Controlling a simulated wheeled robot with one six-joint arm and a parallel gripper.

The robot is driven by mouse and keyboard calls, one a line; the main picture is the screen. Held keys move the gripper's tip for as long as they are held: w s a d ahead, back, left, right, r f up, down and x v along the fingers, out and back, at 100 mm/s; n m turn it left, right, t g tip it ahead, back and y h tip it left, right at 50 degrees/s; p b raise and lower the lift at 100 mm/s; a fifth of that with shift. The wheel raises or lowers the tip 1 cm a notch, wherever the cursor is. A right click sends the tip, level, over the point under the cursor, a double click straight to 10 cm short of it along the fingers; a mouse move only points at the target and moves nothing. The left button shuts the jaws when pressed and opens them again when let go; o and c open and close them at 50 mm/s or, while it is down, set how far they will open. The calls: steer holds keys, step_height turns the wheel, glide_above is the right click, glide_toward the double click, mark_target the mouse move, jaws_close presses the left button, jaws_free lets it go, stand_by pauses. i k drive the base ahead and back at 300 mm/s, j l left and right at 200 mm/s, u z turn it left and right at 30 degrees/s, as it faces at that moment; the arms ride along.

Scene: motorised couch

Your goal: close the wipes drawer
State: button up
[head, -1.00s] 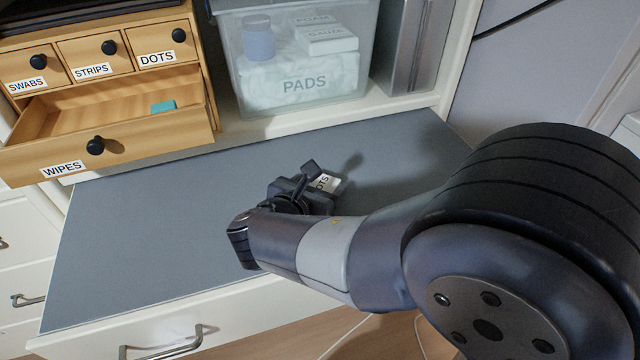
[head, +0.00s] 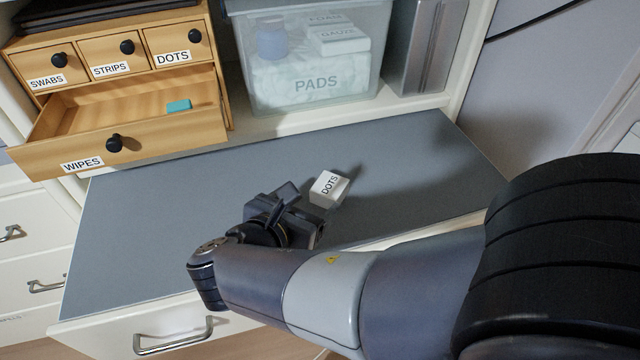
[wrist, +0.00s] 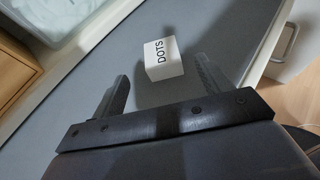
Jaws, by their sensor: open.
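The wipes drawer (head: 150,143) is the wide bottom drawer of the small wooden cabinet at the upper left in the head view. It is pulled well out, with a round black knob (head: 114,143) on its WIPES front. A small teal item (head: 179,106) lies inside it. My gripper (wrist: 160,85) is open and empty in the wrist view, its two fingers apart above the grey counter. A white DOTS box (wrist: 164,60) lies beyond and between the fingertips there. In the head view my gripper is right of and nearer than the drawer, and my wrist partly hides it.
The closed SWABS, STRIPS and DOTS drawers (head: 175,45) sit above the wipes drawer. A translucent PADS bin (head: 312,84) and a grey metal box (head: 425,45) stand on the ledge behind. The grey counter (head: 150,220) left of my arm is clear.

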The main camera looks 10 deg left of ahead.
mark_target(86, 128)
steer(key=u, duration=2.1)
